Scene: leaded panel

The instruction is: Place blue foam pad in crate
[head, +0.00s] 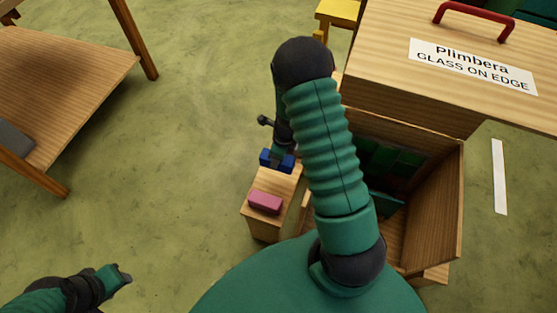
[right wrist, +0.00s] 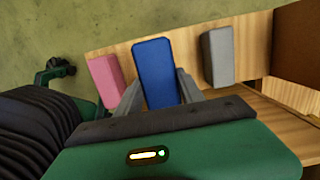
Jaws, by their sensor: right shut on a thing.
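The blue foam pad (right wrist: 155,70) is between the two grey fingers of my right gripper (right wrist: 157,92), which is shut on it. In the head view the blue pad (head: 265,158) shows at the far end of a narrow wooden stand (head: 262,226), partly covered by my right gripper (head: 279,158). I cannot tell whether it touches the stand. The wooden crate (head: 450,205) is open, to the right of the stand, with dark green panes (head: 395,160) inside. My right arm hides its left part. My left gripper (head: 122,275) is low at the left, away from everything; its jaw opening is unclear.
A pink pad (head: 265,202) lies on the stand near the blue one, and a grey pad (right wrist: 218,57) is on the other side in the wrist view. A labelled wooden board with a red handle (head: 475,18) is beyond the crate. A wooden table (head: 70,75) stands left.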

